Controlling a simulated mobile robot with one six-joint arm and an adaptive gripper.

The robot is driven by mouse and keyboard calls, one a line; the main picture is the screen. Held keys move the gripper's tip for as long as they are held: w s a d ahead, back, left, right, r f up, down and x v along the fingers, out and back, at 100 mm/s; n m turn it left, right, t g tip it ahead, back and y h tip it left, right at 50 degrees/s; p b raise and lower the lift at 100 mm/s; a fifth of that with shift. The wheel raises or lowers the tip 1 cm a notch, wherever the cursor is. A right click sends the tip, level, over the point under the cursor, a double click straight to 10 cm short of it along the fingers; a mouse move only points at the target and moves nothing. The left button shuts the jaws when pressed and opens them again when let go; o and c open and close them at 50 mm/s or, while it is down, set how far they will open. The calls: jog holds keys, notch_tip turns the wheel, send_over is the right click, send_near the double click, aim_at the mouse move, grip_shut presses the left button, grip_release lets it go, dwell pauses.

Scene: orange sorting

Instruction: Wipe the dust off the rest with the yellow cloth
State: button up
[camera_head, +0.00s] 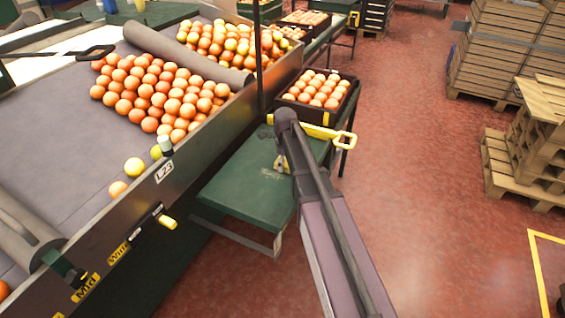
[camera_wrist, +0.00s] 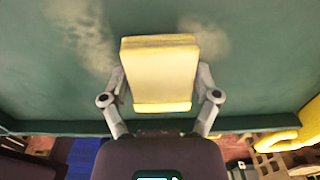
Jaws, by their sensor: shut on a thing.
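The rest is a green flat surface (camera_head: 238,190) beside the sorting table, and it fills most of the wrist view (camera_wrist: 270,80). My gripper (camera_wrist: 160,85) is shut on the yellow cloth (camera_wrist: 160,70), a folded pad held between both fingers over the rest. I cannot tell whether the cloth touches the surface. Pale dust (camera_wrist: 88,38) shows on the rest left of the cloth, and another pale patch (camera_wrist: 208,40) lies to its right. In the head view my gripper (camera_head: 281,163) is over the rest's right part, and my arm hides some of it.
The sorting table's wall (camera_head: 190,170) runs along the left. Pallets (camera_head: 535,110) stand at the right. Red floor between is clear.

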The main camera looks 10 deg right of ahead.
aim_at(271, 166)
jog(key=shift+s+d, duration=0.75)
jog(key=shift+d, duration=0.3)
jog(key=shift+s, duration=0.1)
jog(key=shift+s+a+f, duration=0.1)
jog(key=shift+s+a, duration=0.55)
jog(key=shift+s, duration=0.15)
jog(key=shift+w+a, duration=1.15)
jog(key=shift+a, duration=0.25)
jog(key=shift+w+a, duration=0.1)
jog(key=shift+w, duration=0.05)
jog(key=shift+w+a, duration=0.45)
jog(key=shift+a, duration=0.2)
jog(key=shift+w+a, duration=0.45)
jog(key=shift+a, duration=0.2)
